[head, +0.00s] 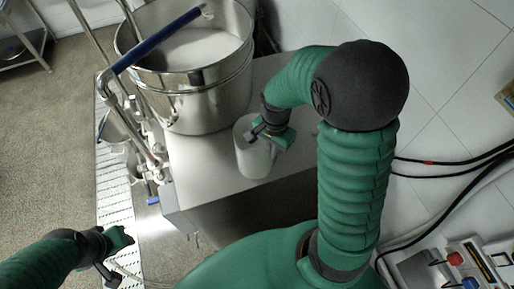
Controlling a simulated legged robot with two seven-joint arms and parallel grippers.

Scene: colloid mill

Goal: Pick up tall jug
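The tall jug (254,160) is a pale grey cylinder standing upright near the right edge of the steel worktop. My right gripper (259,134) is over the jug's upper right side, and a dark finger overlaps its rim. The gripper and wrist hide part of the jug's top, so I cannot tell whether the fingers touch or grip it. My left gripper (116,264) is low at the left, away from the jug. Its finger opening is not clear.
A large steel pot (190,95) with pale contents stands behind the jug on the worktop (203,165). Pipes with a blue-sleeved handle (155,42) rise at its left. A perforated grate (113,190) runs along the left. A control box (460,262) and black cables lie at lower right.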

